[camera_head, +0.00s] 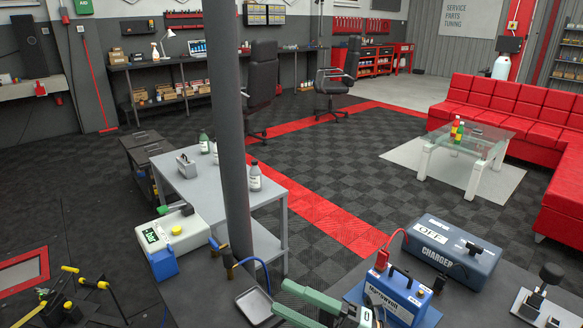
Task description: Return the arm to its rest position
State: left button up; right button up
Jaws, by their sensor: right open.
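My right gripper (281,297) is low in the head view, left of the blue battery box. Its two pale green fingers point left and stand apart with nothing between them. A small metal tray (258,306) lies just left of the fingertips. The blue battery box (398,296) stands right of the gripper, with a red clamp (382,260) at its top. Most of my right arm is hidden below the frame edge. My left gripper does not show.
A thick grey post (228,120) rises left of my right gripper. A charger box (452,246) marked OFF stands behind the battery box. The checkered floor beyond is mostly clear.

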jog(key=d+f+m+t+h+p, duration=0.2)
jog(key=d+f+m+t+h, duration=0.95)
jog(key=m, duration=0.85)
jog(key=s+d+f+m+g+h+p, duration=0.1)
jog(key=s+d+f+m+g+h, duration=0.1)
jog(key=s+f, duration=0.5)
jog(key=s+d+f+m+g+h, duration=0.3)
jog(key=s+f+m+g+h, duration=0.1)
jog(key=s+f+m+g, duration=0.2)
notch_tip(320, 180, down, 3)
jog(key=shift+s+r+g+p, duration=0.15)
jog(key=shift+s+g+p, duration=0.25)
jog(key=shift+s+g, duration=0.5)
